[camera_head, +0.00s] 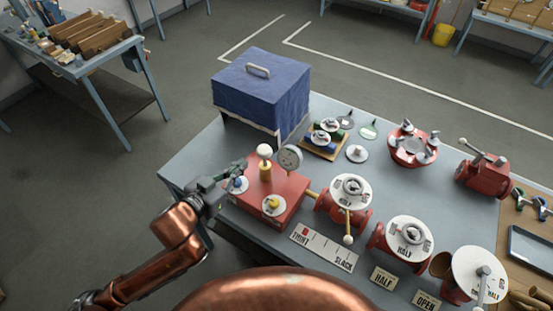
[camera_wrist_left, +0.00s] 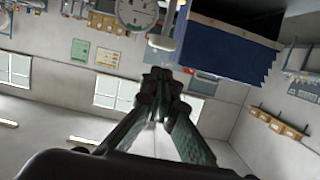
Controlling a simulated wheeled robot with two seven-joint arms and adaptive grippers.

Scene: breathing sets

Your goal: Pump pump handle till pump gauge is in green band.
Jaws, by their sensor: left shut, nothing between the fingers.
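The red pump box (camera_head: 268,197) sits on the left part of the grey-blue table. Its pump handle, a white ball knob (camera_head: 264,151) on a yellow stem, stands upright on top. The round pump gauge (camera_head: 290,158) stands just right of the knob; it also shows, cut by the top edge, in the left wrist view (camera_wrist_left: 137,12). My right gripper is out of view.
A blue covered box (camera_head: 262,88) stands behind the pump. Red valves with white dials (camera_head: 351,190) stand to the right. A TIGHT/SLACK plate (camera_head: 324,249) lies in front. Two smaller dials (camera_head: 274,205) sit on the pump box. The floor left of the table is clear.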

